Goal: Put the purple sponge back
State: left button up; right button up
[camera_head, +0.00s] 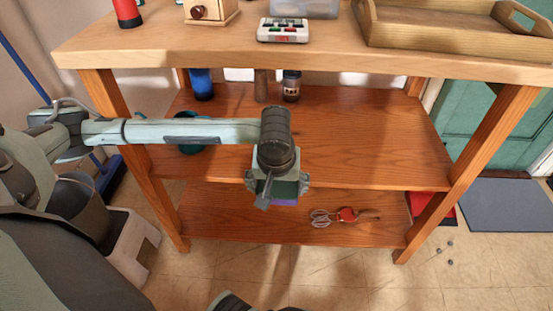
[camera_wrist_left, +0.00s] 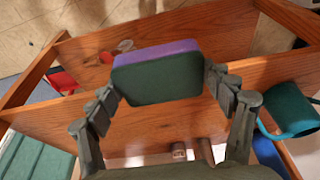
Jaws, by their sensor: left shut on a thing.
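The purple sponge (camera_wrist_left: 157,72) has a purple layer and a dark green layer. My left gripper (camera_wrist_left: 163,86) is shut on it, with one finger at each end, in the left wrist view. In the head view my left gripper (camera_head: 277,188) hangs in front of the wooden shelf unit, at the height of the front of the middle shelf (camera_head: 370,150). Only a thin purple strip of the sponge (camera_head: 284,202) shows below it there; the rest is hidden by the gripper. My right gripper is not seen.
The lower shelf (camera_head: 240,220) holds a red-handled tool (camera_head: 347,214) and a whisk-like wire thing (camera_head: 320,218). A blue cup (camera_head: 201,84), a jar (camera_head: 291,86) and a teal mug (camera_wrist_left: 288,108) are on the middle shelf. Its right part is clear. A wooden tray (camera_head: 400,35) sits on top.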

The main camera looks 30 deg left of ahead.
pick_arm(q)
jog(key=shift+s+a+f, duration=0.2)
jog(key=shift+s+f, duration=0.05)
jog(key=shift+f, duration=0.2)
jog(key=shift+s+a+f, duration=0.2)
jog(key=shift+s+f, duration=0.05)
jog(key=shift+f, duration=0.2)
jog(key=w+a, duration=0.2)
jog(key=w, duration=0.3)
jog(key=w+a+p, duration=0.1)
jog(key=w+a, duration=0.2)
jog(key=w, duration=0.2)
jog(key=w+a, duration=0.3)
jog(key=w, duration=0.2)
jog(key=shift+w+a+f, duration=0.1)
jog(key=shift+w+a, duration=0.1)
jog(key=shift+a, duration=0.05)
jog(key=shift+f+p, duration=0.35)
jog(key=shift+f, duration=1.25)
jog(key=shift+w+f, duration=0.1)
jog(key=shift+f, duration=0.05)
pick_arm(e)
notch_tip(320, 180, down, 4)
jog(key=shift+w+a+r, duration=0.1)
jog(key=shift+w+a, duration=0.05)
pick_arm(q)
jog(key=shift+a, duration=0.1)
jog(key=shift+f, duration=0.15)
